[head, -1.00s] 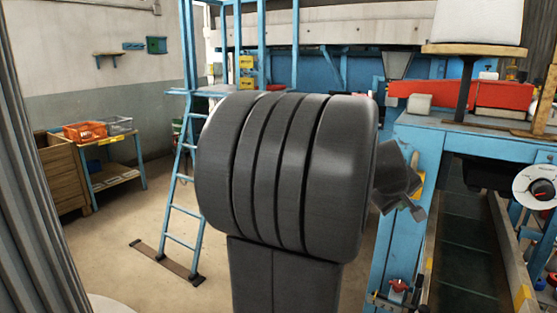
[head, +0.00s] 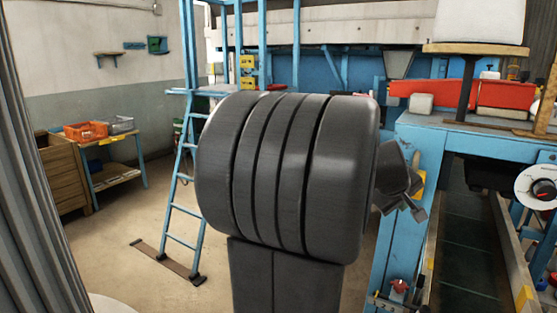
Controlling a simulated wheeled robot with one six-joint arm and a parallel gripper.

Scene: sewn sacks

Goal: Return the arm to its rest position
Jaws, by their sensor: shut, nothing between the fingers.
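My own dark grey arm fills the middle of the head view, as a thick ribbed joint above a square column. The end of my gripper (head: 416,210) pokes out past the right side of that joint, small and mostly hidden behind it. It is shut, and I see nothing held in it. It shows in front of the blue machine frame (head: 391,240); I cannot tell the gap between them.
A blue bench (head: 440,133) at right bears red blocks (head: 505,95) and a stand with a pale sack-like block (head: 478,22). A blue ladder (head: 181,190) stands left of my arm. A table (head: 117,175) with an orange crate (head: 85,131) is farther left.

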